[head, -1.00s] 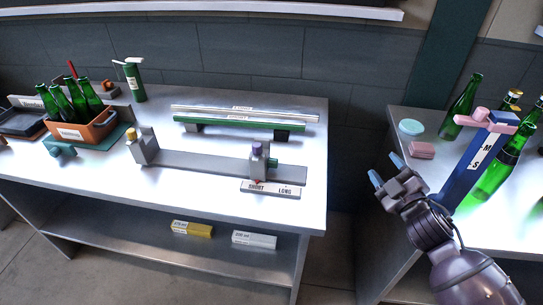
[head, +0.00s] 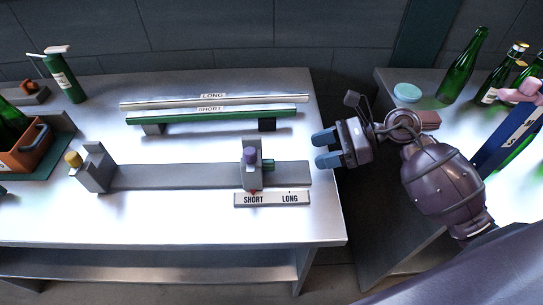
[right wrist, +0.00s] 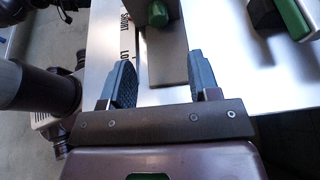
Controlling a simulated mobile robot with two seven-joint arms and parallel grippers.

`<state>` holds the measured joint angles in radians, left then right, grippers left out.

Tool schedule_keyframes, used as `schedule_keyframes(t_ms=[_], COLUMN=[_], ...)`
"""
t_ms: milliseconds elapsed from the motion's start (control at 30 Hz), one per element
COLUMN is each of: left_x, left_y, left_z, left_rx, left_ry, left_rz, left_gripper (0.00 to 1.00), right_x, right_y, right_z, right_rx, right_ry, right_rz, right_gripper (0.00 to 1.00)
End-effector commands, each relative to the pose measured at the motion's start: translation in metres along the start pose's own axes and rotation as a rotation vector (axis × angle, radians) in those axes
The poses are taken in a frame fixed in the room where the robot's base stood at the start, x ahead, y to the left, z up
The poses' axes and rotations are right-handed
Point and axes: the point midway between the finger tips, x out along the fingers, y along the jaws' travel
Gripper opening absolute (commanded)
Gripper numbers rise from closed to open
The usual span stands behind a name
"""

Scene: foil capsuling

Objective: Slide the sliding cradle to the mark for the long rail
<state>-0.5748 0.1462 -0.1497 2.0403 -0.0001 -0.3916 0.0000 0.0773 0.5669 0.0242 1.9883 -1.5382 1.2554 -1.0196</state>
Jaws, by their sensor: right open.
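The sliding cradle (head: 251,172) is a grey upright block with a purple knob on top and a green knob on its right side. It stands on the grey track (head: 180,176), its red pointer at SHORT on the label plate (head: 272,199); LONG is to the right. The long rail (head: 160,104) lies at the back, behind the green short rail (head: 180,118). My right gripper (head: 325,149) is open and empty, right of the track's end. In the right wrist view the green knob (right wrist: 157,14) shows ahead, between the open fingers (right wrist: 163,82). My left gripper is out of view.
A fixed grey end block (head: 95,168) with a yellow knob stands at the track's left end. An orange crate (head: 25,152) and a green spray bottle (head: 63,78) are at the left. Bottles, a blue stand (head: 505,135) and a teal disc (head: 407,92) are on the right table.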

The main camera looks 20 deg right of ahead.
Motion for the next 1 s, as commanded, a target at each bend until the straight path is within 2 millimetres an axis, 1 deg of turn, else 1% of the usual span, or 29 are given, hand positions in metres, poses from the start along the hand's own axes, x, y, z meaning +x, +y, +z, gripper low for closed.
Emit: schedule_keyframes(t_ms=[133,267,500,700,833,1000], left_x=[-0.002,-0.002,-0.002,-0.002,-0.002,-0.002], left_y=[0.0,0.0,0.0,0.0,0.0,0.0], left_z=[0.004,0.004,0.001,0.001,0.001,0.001], left_rx=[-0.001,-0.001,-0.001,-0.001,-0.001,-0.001], left_ry=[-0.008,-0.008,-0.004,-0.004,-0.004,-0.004], left_rz=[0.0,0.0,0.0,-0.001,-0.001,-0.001], left_gripper=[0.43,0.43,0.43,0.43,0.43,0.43], right_x=[0.004,0.017,0.058,0.088,0.101,0.108], right_y=[0.001,0.001,0.002,0.002,0.002,0.001], right_z=[0.0,0.001,0.002,0.001,0.001,0.001], right_rx=[-0.031,-0.03,-0.027,-0.026,-0.026,-0.026], right_ry=[0.0,-0.004,-0.006,-0.005,-0.004,-0.003], right_rz=[0.007,0.007,0.007,0.006,0.006,0.005], right_gripper=[0.56,0.56,0.56,0.56,0.56,0.56])
